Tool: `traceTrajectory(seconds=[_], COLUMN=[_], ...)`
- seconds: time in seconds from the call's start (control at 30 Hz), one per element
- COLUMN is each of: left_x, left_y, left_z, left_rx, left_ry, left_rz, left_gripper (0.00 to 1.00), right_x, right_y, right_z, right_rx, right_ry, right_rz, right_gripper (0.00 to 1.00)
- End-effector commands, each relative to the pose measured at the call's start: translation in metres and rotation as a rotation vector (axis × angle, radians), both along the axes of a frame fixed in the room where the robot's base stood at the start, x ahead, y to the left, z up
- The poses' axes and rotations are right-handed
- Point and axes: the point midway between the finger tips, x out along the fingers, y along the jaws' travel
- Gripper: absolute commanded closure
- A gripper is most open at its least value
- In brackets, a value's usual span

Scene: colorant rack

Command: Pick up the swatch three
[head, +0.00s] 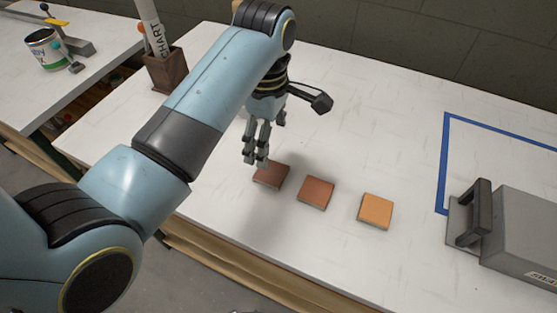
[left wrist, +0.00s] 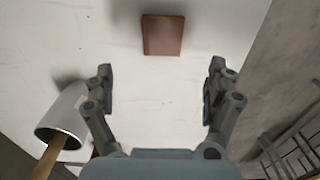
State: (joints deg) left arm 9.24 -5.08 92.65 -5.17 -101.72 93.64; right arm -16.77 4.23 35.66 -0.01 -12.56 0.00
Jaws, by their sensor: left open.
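Three square swatches lie flat in a row on the white table: a dark brown one (head: 271,174), a reddish-brown one (head: 316,192) and an orange one (head: 375,210). No number shows on them, so I cannot tell which is swatch three. My left gripper (head: 255,163) is above the table beside the dark brown swatch, fingers pointing down. In the left wrist view its fingers (left wrist: 161,75) are spread wide with nothing between them. One brown swatch (left wrist: 162,35) lies beyond the fingertips, near the top middle. My right gripper is out of view.
A grey case with a dark handle (head: 520,230) stands at the right by a blue tape outline (head: 443,160). A brown holder (head: 165,70) with a rolled chart stands at the back left. A white cylinder (left wrist: 62,120) with a wooden stick shows in the left wrist view.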

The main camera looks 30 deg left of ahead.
Motion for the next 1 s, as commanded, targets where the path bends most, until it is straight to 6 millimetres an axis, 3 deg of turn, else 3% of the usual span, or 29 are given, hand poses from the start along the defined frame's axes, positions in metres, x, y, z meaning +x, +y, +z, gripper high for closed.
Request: traceTrajectory(seconds=[0.2,0.37,0.7,1.0], left_x=[-0.001,-0.001,0.0,0.0], left_y=[-0.001,-0.001,0.0,0.0], left_z=[-0.037,-0.05,-0.097,-0.102], left_rx=[0.0,-0.001,0.0,-0.001], left_ry=[0.007,0.004,0.004,0.002], left_rz=[0.01,0.009,0.008,0.008], left_gripper=[0.12,0.12,0.12,0.13], right_x=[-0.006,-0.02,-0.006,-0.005], right_y=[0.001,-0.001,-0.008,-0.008], right_z=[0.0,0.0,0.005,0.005], right_rx=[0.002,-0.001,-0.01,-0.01], right_ry=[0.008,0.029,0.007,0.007], right_rz=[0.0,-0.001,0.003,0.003], right_gripper=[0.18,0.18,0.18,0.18])
